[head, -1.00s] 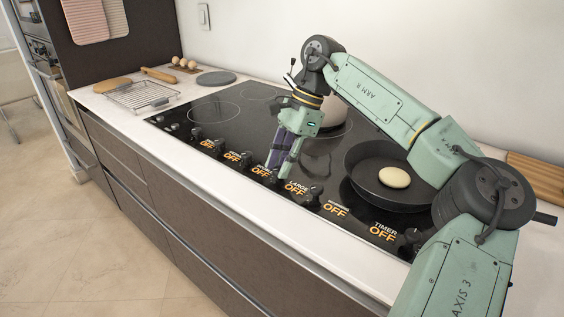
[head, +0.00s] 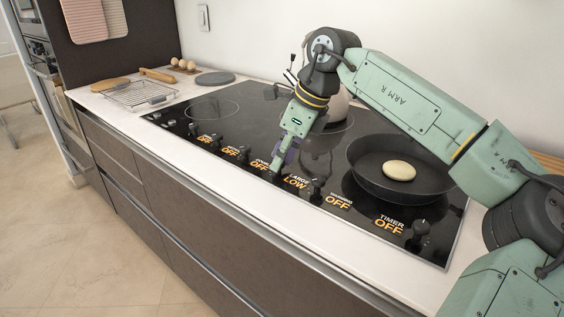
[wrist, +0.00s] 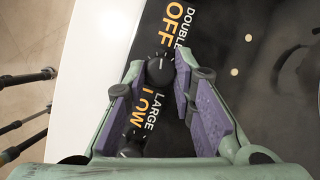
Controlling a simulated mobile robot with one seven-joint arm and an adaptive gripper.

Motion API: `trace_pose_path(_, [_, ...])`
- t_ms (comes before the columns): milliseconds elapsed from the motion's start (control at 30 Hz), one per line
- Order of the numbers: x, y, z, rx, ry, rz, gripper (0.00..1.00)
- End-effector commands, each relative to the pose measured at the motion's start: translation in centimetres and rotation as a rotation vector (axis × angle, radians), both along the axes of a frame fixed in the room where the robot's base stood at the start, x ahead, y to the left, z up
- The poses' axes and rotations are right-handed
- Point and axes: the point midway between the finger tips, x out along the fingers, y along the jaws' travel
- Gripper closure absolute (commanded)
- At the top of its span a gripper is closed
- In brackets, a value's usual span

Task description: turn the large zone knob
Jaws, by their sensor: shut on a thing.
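The large zone knob (wrist: 160,68) is a round black knob with a pale pointer line, seen between my fingertips in the wrist view. My gripper (wrist: 160,74) is shut on it, with a purple-padded finger on each side. In the head view my gripper (head: 275,173) points down at the cooktop's front control strip, and its fingers mostly hide the knob. The large zone label (head: 295,181) beside it reads LOW in orange. It also shows in the wrist view (wrist: 149,110).
A neighbouring black knob (head: 316,187) stands close on the right. Other zone labels and the timer label (head: 389,223) read OFF. A dark pan (head: 364,181) holding a pale round item and a kettle-like pot (head: 338,106) stand on the cooktop. A wire rack (head: 140,95) lies at left.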

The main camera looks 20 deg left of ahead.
Motion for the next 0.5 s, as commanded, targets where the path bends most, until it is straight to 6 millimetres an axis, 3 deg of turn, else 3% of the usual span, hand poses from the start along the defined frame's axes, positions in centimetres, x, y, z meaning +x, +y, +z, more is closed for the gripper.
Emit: trace_pose_path(500, [-0.4, 0.01, -0.32, -0.005, -0.003, -0.469, 1.0])
